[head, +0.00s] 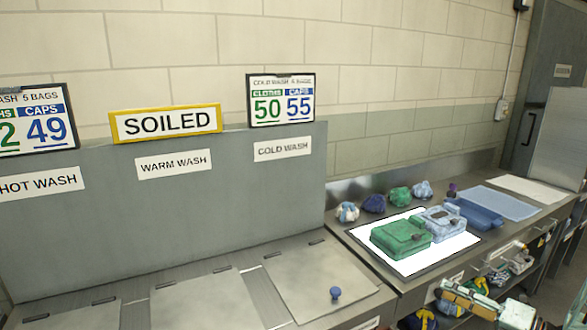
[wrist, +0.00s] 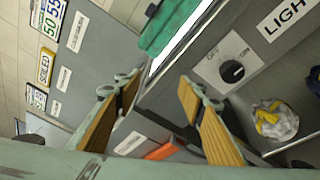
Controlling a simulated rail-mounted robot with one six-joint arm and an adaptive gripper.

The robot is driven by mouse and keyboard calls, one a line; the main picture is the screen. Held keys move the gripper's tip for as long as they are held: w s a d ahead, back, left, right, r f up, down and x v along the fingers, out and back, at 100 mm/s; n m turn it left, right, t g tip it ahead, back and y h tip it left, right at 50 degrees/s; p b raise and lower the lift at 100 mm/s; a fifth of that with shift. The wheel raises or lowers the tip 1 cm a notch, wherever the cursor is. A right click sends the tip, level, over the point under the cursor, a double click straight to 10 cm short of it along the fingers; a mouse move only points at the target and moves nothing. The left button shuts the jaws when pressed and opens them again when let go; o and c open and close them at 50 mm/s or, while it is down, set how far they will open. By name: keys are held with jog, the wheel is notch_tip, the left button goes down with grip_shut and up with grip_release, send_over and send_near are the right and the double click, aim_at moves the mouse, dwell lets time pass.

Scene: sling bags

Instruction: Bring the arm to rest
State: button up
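My gripper (wrist: 158,82) is open in the wrist view, its two tan-padded fingers spread apart with nothing between them. It points at the grey front of the counter, below the lit panel's edge. In the head view, a tan and grey-green part at the bottom right (head: 472,299) looks like my gripper, in front of the counter. A green sling bag (head: 400,236) and a pale blue sling bag (head: 444,220) lie on the lit white panel (head: 402,264). The green bag also shows at the top of the wrist view (wrist: 168,24).
Several bundled cloths, including a green one (head: 400,197), line the back of the counter. A switch knob (wrist: 232,71) is on the counter front. A shelf below holds a yellow-and-white bundle (wrist: 275,121).

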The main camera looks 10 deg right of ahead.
jog(key=s+a+r+n+g+y, duration=0.1)
jog(key=s+a+r+n+g, duration=0.2)
jog(key=a+r+n+g, duration=0.7)
jog(key=s+a+r+n+g+y, duration=0.1)
jog(key=s+a+r+n, duration=0.35)
jog(key=a+r, duration=1.2)
jog(key=s+a+r+n+g+h, duration=0.1)
jog(key=s+a+r+n+h, duration=0.15)
jog(key=s+a+n, duration=0.35)
jog(key=s+a+r+n+g+h, duration=0.1)
jog(key=s+a+r+n+g, duration=0.2)
jog(key=a, duration=0.4)
jog(key=s+a+r+n+t+h, duration=0.1)
jog(key=s+r+n+h, duration=0.3)
jog(key=s+n, duration=0.5)
jog(key=s+a+r+n+t+h, duration=0.1)
jog(key=s+r+n+t+h, duration=0.2)
jog(key=s+n, duration=0.6)
jog(key=shift+s+a+r+t+h, duration=0.15)
jog(key=shift+s+r+t+h, duration=0.5)
jog(key=shift+s, duration=2.75)
